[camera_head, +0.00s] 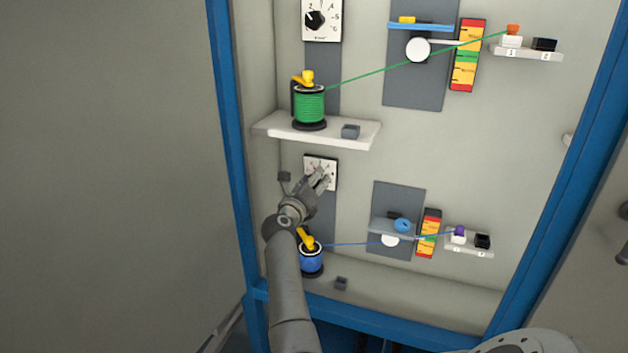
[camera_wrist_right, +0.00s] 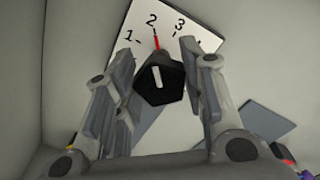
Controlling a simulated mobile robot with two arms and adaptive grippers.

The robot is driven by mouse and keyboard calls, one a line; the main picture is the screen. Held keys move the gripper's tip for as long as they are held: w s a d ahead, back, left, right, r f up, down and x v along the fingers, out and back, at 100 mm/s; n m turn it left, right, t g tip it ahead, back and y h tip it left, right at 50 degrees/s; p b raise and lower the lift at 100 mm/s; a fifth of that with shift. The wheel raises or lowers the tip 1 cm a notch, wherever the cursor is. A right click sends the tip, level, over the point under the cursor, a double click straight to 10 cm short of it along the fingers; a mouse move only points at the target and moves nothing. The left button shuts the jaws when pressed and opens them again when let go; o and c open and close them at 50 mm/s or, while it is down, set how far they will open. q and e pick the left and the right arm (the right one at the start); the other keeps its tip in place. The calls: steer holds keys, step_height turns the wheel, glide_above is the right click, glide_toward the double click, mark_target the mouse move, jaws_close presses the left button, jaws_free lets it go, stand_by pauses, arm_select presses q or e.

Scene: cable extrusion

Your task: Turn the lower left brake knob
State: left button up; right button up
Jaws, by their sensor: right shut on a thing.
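The lower left brake knob (camera_wrist_right: 162,90) is black with a white line, on a white dial plate (camera_head: 313,160) on the cabinet's back wall. In the right wrist view, its white line points up, roughly toward a red mark (camera_wrist_right: 157,42) below the 2. The digits 1, 2 and 3 show on the plate. My right gripper (camera_head: 320,178) is at this dial, its fingers (camera_wrist_right: 160,62) on both sides of the knob, shut on it. In the head view the fingers hide most of the knob. My left gripper is not in view.
A blue spool (camera_head: 311,262) with a yellow arm sits just below my right wrist. Its blue cable (camera_head: 350,244) runs right past a white roller. A shelf (camera_head: 270,127) with a green spool (camera_head: 309,106) is above the dial. The blue frame (camera_head: 229,150) borders the left.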

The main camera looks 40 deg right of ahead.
steer(key=o, duration=1)
steer(key=shift+c, duration=0.2)
